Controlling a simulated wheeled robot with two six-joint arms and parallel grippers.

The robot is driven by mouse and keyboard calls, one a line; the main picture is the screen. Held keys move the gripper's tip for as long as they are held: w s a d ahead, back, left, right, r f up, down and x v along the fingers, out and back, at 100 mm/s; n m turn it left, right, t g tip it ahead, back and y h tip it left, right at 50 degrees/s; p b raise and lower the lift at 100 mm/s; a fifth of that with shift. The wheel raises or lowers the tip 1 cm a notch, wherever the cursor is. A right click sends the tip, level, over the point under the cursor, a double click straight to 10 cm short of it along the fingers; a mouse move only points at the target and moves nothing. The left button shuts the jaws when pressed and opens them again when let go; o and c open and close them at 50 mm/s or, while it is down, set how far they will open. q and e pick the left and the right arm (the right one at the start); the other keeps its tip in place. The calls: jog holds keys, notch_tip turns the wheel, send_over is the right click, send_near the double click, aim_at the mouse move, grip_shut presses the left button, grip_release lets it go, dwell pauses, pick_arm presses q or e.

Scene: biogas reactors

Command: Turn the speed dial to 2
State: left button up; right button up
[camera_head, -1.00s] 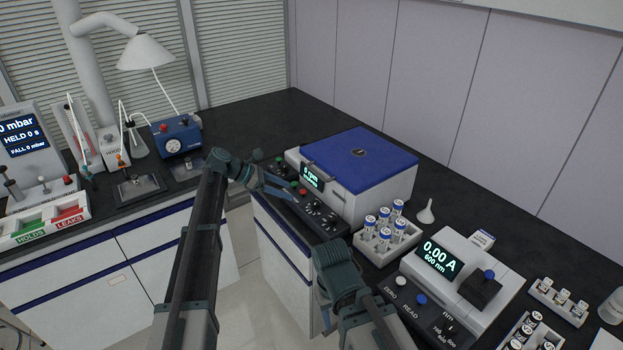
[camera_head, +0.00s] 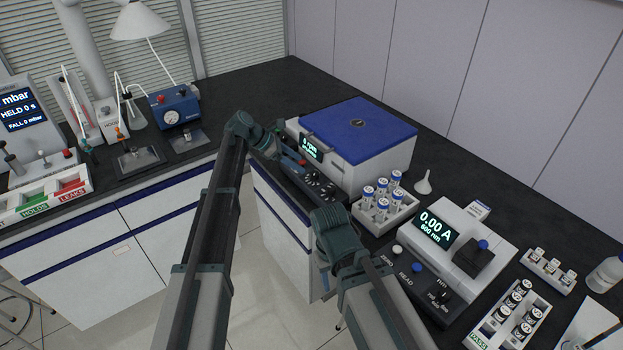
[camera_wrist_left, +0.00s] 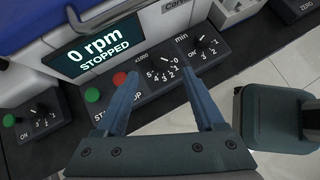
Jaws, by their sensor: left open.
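The speed dial (camera_wrist_left: 164,61) is a small black knob marked x1000, with numbers 0 to 5, on the dark centrifuge panel. Its pointer is too small to read surely. My left gripper (camera_wrist_left: 157,60) is open, with one blue finger on each side of the dial; contact cannot be told. In the head view the left gripper (camera_head: 292,161) reaches over the panel from the left. The centrifuge display (camera_wrist_left: 92,52) reads 0 rpm, STOPPED. My right gripper (camera_head: 325,281) hangs low in front of the bench, its jaws mostly hidden by its wrist.
A red stop button (camera_wrist_left: 119,78) and green start button (camera_wrist_left: 92,95) lie left of the dial; the min dial (camera_wrist_left: 203,42) lies right. Right of the blue-lidded centrifuge (camera_head: 360,130) stand a vial rack (camera_head: 370,222) and the photometer (camera_head: 485,235).

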aim_at(314, 173)
pick_arm(q)
jog(key=b+x, duration=0.4)
jog(key=x, duration=0.3)
jog(key=shift+d+f, duration=0.1)
jog(key=shift+d, duration=0.05)
grip_shut()
